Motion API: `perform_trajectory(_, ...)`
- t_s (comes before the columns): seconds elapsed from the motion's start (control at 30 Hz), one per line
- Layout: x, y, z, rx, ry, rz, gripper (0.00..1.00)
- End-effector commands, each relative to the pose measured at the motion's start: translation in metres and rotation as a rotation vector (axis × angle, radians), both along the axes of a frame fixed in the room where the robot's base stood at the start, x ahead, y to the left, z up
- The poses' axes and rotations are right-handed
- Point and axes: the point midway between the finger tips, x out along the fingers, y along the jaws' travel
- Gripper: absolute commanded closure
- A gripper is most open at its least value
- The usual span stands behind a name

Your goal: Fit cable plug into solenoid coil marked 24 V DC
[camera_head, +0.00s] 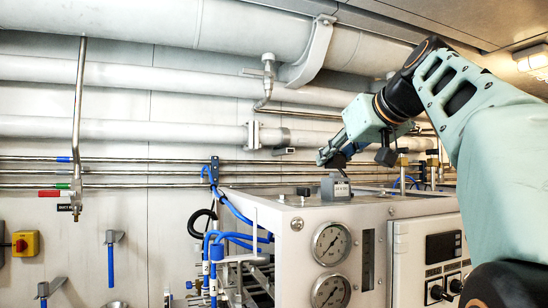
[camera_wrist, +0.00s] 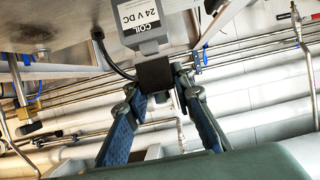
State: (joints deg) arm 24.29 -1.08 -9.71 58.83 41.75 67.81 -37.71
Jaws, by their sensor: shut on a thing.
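The solenoid coil is a grey box on top of the cabinet in the head view (camera_head: 335,188). In the wrist view the coil (camera_wrist: 143,24) is at the top, with a white label reading "COIL 24 V DC" upside down. My gripper (camera_wrist: 157,80) is shut on the black cable plug (camera_wrist: 155,72). The plug is right against or very close to the coil's face. I cannot tell whether it is seated. A black cable (camera_wrist: 108,60) curves from the metal surface towards the plug. In the head view my gripper (camera_head: 333,156) is just above the coil.
The white cabinet (camera_head: 290,240) carries two round gauges (camera_head: 331,243) on its front. Blue hoses (camera_head: 228,208) run beside its left side. Pipes (camera_head: 130,130) cross the wall behind. A yellow and red switch (camera_head: 25,243) is at the far left.

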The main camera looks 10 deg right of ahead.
Motion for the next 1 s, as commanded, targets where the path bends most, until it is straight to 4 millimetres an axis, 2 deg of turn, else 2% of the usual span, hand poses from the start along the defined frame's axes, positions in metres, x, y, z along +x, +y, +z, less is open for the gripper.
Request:
perform_trajectory(0.77, 0.000, 0.000, -0.020, 0.000, 0.000, 0.000, 0.95)
perform_trajectory(0.8, 0.000, 0.000, -0.020, 0.000, 0.000, 0.000, 0.76)
perform_trajectory(0.97, 0.000, 0.000, -0.019, 0.000, 0.000, 0.000, 0.58)
perform_trajectory(1.0, 0.000, 0.000, -0.019, 0.000, 0.000, 0.000, 0.57)
